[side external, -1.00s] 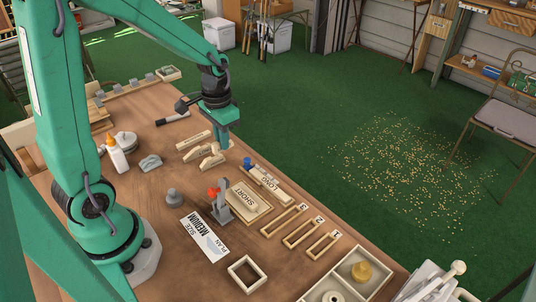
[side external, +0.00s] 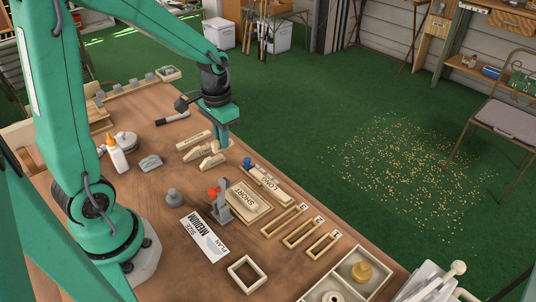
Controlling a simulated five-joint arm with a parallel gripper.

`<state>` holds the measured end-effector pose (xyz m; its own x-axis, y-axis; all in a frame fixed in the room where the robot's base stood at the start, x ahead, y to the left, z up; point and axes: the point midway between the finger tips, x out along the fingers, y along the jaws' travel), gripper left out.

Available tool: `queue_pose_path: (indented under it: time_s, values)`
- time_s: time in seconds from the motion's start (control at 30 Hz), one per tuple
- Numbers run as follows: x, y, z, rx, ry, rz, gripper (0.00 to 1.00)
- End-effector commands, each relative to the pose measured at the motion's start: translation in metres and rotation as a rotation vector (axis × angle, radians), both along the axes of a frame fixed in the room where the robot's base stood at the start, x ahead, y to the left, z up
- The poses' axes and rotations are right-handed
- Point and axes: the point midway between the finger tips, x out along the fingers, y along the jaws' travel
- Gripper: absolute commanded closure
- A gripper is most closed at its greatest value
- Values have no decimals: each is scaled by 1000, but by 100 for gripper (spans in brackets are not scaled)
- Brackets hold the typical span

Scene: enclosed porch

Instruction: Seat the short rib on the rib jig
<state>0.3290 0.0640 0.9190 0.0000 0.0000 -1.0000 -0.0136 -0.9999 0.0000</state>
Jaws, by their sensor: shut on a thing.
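My gripper (side external: 222,144) points down at the right end of a group of several pale wooden ribs on the bench. It is shut on a pale wooden rib, mostly hidden at the fingertips; its length cannot be told. An arched rib (side external: 211,162) lies just in front of the fingers. Another rib (side external: 196,153) and a straight strip (side external: 193,141) lie to the left. A pale board marked SHORT (side external: 250,199) lies nearer the camera, with a grey clamp with a red tip (side external: 220,207) at its left. I cannot tell for certain which fixture is the rib jig.
A board marked LONG (side external: 269,182) lies beside the SHORT one. Numbered frames (side external: 303,232), a plan card reading MEDIUM (side external: 205,236), a square frame (side external: 247,274) and a divided tray (side external: 355,284) lie nearer. A glue bottle (side external: 117,157) stands left. Bare bench separates several items.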

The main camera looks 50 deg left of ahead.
Motion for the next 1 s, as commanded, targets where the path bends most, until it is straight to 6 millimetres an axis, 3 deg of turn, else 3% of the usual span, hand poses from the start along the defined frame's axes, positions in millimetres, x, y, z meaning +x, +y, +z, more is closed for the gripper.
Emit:
queue_pose_path:
  time_s: [0.37, 0.57, 0.77, 1.0]
  values:
    - [0, -1, 0, 0, 0, -1, 100]
    - [7, -10, -1, 0, 0, -2, 100]
    - [22, -38, -3, 0, 1, -6, 100]
    - [42, -93, -7, 0, 1, -4, 100]
